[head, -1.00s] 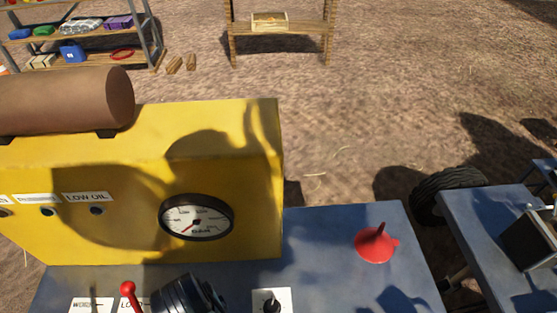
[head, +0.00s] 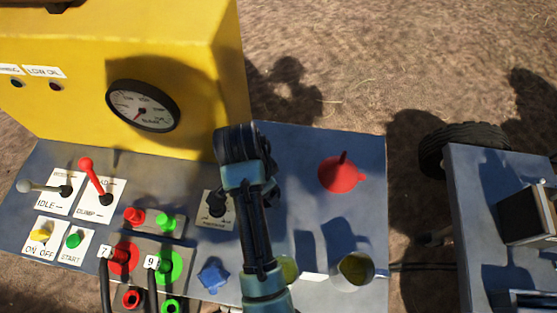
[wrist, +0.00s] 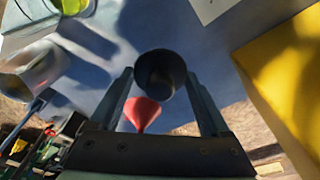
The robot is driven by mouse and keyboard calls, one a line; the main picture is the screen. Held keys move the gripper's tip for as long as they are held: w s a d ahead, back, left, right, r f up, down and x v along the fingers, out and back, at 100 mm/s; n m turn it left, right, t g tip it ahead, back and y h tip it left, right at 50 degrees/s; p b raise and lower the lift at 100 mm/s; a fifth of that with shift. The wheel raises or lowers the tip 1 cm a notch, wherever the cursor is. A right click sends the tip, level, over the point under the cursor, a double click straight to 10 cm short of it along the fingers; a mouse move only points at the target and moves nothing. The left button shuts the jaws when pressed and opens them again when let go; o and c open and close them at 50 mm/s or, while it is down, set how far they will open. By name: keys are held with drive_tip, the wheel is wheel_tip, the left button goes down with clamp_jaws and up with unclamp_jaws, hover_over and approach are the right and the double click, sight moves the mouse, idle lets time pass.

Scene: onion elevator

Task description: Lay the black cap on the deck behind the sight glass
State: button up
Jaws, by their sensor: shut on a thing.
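The black cap (wrist: 160,74) is a dark, round, hollow-looking piece in the wrist view. My gripper (wrist: 158,80) is shut on it, with a finger on each side, above the blue-grey deck (wrist: 120,30). In the head view my arm covers the fingers and the cap. A yellow-green glass (head: 288,269), seemingly the sight glass, stands on the deck partly hidden by my arm. It also shows at the top edge of the wrist view (wrist: 72,5). The gap between cap and deck cannot be judged.
A red funnel (head: 342,175) lies on the deck right of my arm. A metal cup (head: 355,270) stands at the near right, and a blue knob (head: 213,277) at the near left. The yellow housing (head: 170,50) rises at the back left. Bare deck lies around the funnel.

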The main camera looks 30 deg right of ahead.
drive_tip(key=d+m, duration=0.3)
drive_tip(key=m, duration=0.1)
drive_tip(key=shift+w+g, duration=0.1)
drive_tip(key=shift+g, duration=0.3)
drive_tip(key=shift+d+f, duration=0.15)
drive_tip(key=shift+f, duration=0.1)
drive_tip(key=shift+m, duration=0.3)
wheel_tip(320, 180, down, 10)
drive_tip(key=shift+r, duration=0.25)
drive_tip(key=shift+f, duration=0.2)
drive_tip(key=o, duration=1.2)
drive_tip(key=shift+r, duration=0.1)
drive_tip(key=r, duration=0.4)
drive_tip(key=a+r, duration=0.1)
drive_tip(key=r, duration=0.7)
drive_tip(key=shift+w+a+b, duration=0.1)
drive_tip(key=shift+a+b, duration=0.25)
drive_tip(key=shift+b, duration=0.05)
